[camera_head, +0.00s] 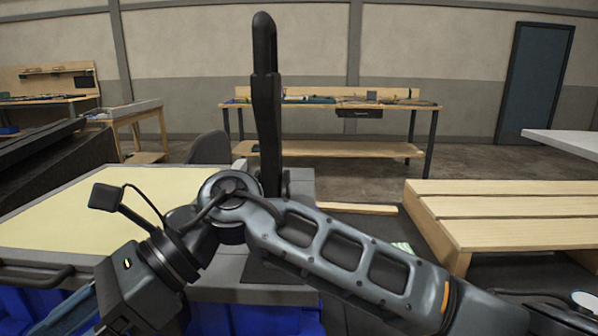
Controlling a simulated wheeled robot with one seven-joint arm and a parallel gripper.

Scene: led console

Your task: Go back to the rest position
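My arm crosses the lower middle of the head view, bent, with its wrist at the lower left. My gripper (78,312) is at the lower left corner, in front of the near table's front edge. Only part of a finger shows, and the picture's edge cuts it off. I cannot see whether it is open or shut, or whether it holds anything.
A table with a pale yellow top (70,214) and blue bins (255,318) below stands close at left. A dark upright post (266,130) rises behind my arm. A slatted wooden bench (510,203) is at right; a workbench (335,104) stands farther back.

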